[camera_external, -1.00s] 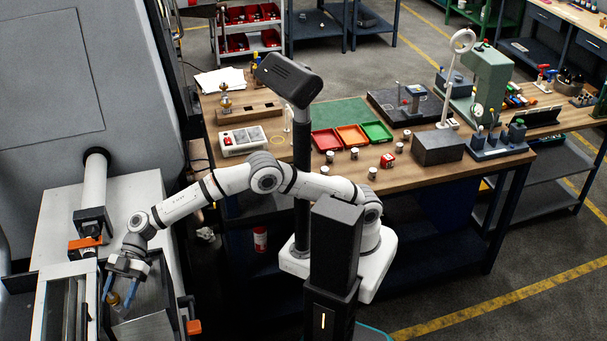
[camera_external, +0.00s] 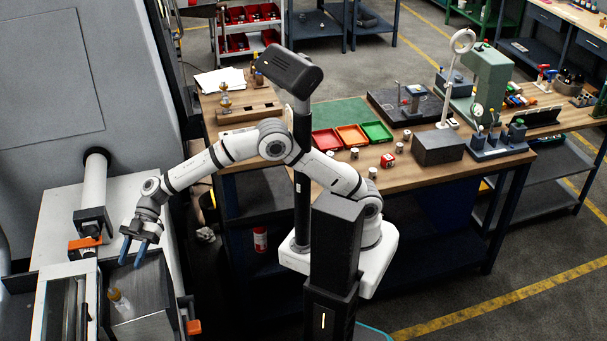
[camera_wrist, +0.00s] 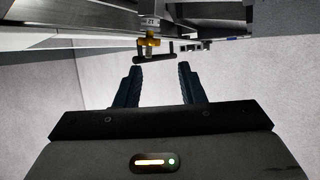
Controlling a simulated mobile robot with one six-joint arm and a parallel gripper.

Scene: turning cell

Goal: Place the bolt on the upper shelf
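My gripper (camera_external: 132,258) is above an open dark-walled bay in the machine at lower left, fingers pointing down. In the wrist view my gripper (camera_wrist: 161,68) has its two dark blue fingers apart, with nothing between them. A small bottle-like object with a yellowish top (camera_external: 117,297) stands in the bay, below and apart from the fingers. In the wrist view a brass-coloured fitting with a dark bar (camera_wrist: 150,43) shows beyond the fingertips. I cannot make out a bolt for certain. I cannot tell which surface is the upper shelf.
The wooden bench (camera_external: 455,177) holds red (camera_external: 327,139), orange (camera_external: 352,135) and green trays (camera_external: 377,131), with several small metal cylinders in front. A red container (camera_external: 260,239) stands on its lower shelf. An orange clamp (camera_external: 84,243) is left of my gripper. The floor at right is clear.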

